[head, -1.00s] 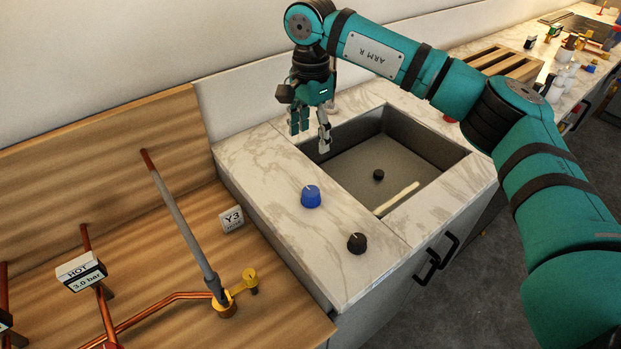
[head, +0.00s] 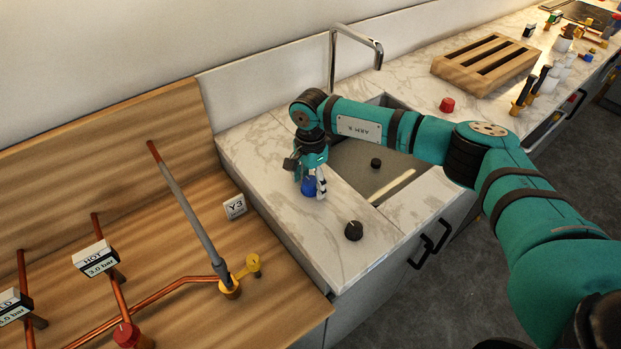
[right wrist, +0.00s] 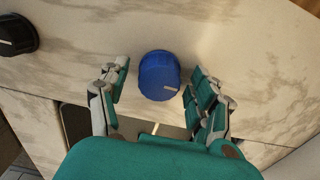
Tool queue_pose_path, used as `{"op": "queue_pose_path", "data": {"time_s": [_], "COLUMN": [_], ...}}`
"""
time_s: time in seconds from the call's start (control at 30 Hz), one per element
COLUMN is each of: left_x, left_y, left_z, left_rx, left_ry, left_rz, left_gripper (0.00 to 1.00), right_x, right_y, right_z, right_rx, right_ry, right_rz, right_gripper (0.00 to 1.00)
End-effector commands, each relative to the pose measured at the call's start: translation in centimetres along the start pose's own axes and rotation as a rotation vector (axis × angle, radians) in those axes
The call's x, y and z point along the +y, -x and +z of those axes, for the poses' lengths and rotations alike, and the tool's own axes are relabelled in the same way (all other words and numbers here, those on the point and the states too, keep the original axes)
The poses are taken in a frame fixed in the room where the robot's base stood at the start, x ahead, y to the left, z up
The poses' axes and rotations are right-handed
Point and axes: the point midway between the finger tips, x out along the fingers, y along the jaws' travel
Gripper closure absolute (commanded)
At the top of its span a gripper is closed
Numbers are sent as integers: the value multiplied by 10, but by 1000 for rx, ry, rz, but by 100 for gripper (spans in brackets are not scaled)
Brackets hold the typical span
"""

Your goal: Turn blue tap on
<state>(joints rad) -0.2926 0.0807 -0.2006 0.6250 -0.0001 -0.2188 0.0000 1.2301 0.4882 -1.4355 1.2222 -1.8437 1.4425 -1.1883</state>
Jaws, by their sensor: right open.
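The blue tap knob (head: 309,186) stands on the marble counter, left of the sink. In the right wrist view the blue knob (right wrist: 159,76) has a pale marker line and sits between the spread fingers. My right gripper (head: 312,188) is open, pointing down around the knob; it also shows in the right wrist view (right wrist: 158,85). A gap shows on the left side of the knob, and the right fingers are close to it; I cannot tell if they touch. The metal spout (head: 352,42) rises behind the sink. My left gripper is not in view.
A black knob (head: 354,230) stands nearer the front edge, and a red knob (head: 447,104) stands right of the sink (head: 385,155). A wooden rack (head: 486,65) lies on the right counter. Copper pipes (head: 150,308) and a Y3 sign (head: 235,206) are on the left.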

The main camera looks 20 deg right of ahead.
Motion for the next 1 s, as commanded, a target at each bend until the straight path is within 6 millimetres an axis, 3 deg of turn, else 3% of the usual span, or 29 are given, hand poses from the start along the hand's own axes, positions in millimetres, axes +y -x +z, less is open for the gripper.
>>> {"op": "queue_pose_path", "data": {"time_s": [0.27,0.7,1.0], "left_x": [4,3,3], "left_y": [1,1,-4], "left_z": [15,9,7], "left_rx": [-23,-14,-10], "left_ry": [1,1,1], "left_rz": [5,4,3], "left_gripper": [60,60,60], "right_x": [0,0,0], "right_y": [-2,-2,-3], "right_z": [0,0,0], "right_rx": [0,0,0], "right_ry": [1,0,-36], "right_rz": [0,0,-1], "right_gripper": [36,91,91]}}
